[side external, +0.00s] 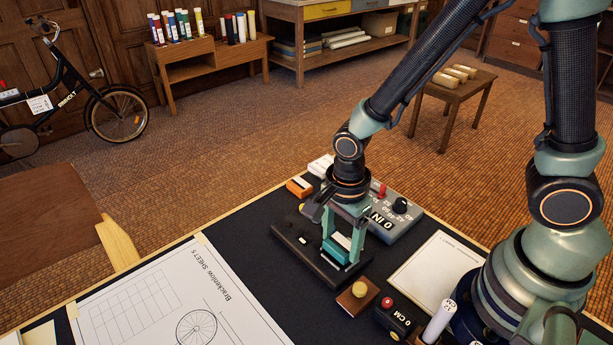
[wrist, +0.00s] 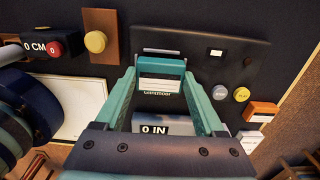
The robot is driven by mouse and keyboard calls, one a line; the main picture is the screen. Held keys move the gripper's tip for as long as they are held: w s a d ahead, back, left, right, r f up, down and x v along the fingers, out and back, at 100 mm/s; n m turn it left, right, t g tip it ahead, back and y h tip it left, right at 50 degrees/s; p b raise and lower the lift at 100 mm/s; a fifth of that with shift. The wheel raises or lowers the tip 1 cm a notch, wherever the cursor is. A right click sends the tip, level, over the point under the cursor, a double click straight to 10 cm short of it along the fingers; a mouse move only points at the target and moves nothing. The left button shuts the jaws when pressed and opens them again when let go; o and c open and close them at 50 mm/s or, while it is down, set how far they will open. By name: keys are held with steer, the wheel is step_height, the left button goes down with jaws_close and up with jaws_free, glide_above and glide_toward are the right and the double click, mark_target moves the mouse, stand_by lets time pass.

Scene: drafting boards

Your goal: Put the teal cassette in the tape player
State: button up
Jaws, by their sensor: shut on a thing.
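The teal cassette (wrist: 162,82) has a white label and sits between the fingertips of my gripper (wrist: 162,80), which is shut on it. In the side external view, my gripper (side external: 341,240) points down over the tape player (side external: 289,239), and the cassette (side external: 337,250) shows between its fingers. The tape player is a flat dark box, which also shows in the wrist view (wrist: 230,64) with a pale slot-like line beside the cassette. I cannot tell whether the cassette touches the player or is partly in it. Its lower edge is hidden.
A grey box with a knob (side external: 402,206) stands close behind my gripper. An orange block (side external: 299,187) lies to its left. A brown block with a yellow button (side external: 357,297) and a black box with a red button (side external: 397,318) stand in front. A paper sheet (side external: 175,300) covers the left.

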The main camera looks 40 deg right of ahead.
steer(key=shift+f, duration=0.55)
stand_by(1.1)
steer(key=o, duration=1.3)
steer(key=shift+o, duration=0.2)
steer(key=shift+r, duration=3.5)
steer(key=shift+w+d+r+n, duration=0.15)
steer(key=shift+d+r+n, duration=0.05)
steer(key=shift+r+n, duration=0.15)
steer(key=d+r+n+t, duration=0.5)
steer(key=d+r+n, duration=0.5)
steer(key=r+n, duration=0.4)
steer(key=n, duration=0.3)
steer(key=shift+d+r+t, duration=0.3)
steer(key=shift+d, duration=0.1)
